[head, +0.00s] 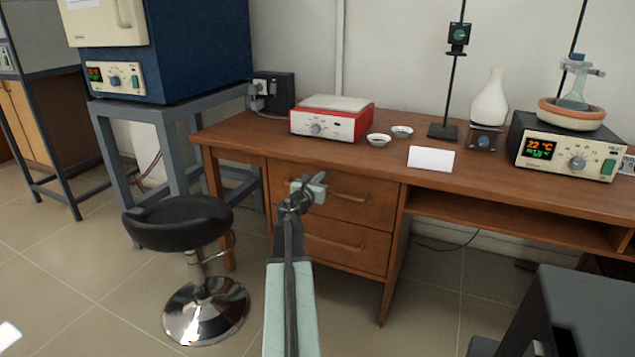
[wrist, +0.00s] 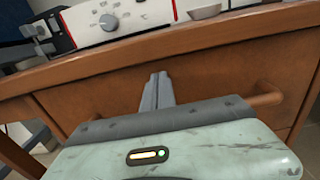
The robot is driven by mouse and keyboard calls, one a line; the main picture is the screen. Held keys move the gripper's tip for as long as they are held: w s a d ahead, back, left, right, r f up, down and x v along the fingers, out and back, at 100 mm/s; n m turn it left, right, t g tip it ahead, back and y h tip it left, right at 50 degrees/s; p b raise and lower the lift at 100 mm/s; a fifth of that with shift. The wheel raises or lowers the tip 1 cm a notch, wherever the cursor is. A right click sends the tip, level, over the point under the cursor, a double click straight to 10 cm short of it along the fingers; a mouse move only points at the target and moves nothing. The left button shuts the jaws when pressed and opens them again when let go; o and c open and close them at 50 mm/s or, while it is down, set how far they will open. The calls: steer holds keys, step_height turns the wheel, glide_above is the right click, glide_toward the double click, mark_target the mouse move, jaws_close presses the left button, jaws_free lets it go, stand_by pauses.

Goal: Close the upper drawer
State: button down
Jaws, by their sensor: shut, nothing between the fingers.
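The desk (head: 480,186) has two wooden drawers under its left part. The upper drawer (head: 375,212) has a wooden bar handle (head: 348,197) and looks flush or nearly flush; a small gap cannot be judged. The lower drawer (head: 345,260) looks shut. My gripper (head: 312,185) is in front of the upper drawer's left half and hides part of it. In the wrist view, the shut, empty fingers (wrist: 158,78) point at the upper drawer's front (wrist: 110,92). The handle's right end (wrist: 268,96) shows beyond my gripper. Contact with the front cannot be told.
A black stool (head: 180,222) stands left of the drawers. A red and white device (head: 331,120), small dishes (head: 379,140), a stand (head: 443,131) and a heater (head: 567,150) are on the desk. A blue furnace (head: 200,50) stands at left. A dark structure (head: 585,300) is at lower right.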

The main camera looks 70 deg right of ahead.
steer(key=shift+d+r, duration=0.2)
steer(key=shift+d, duration=0.2)
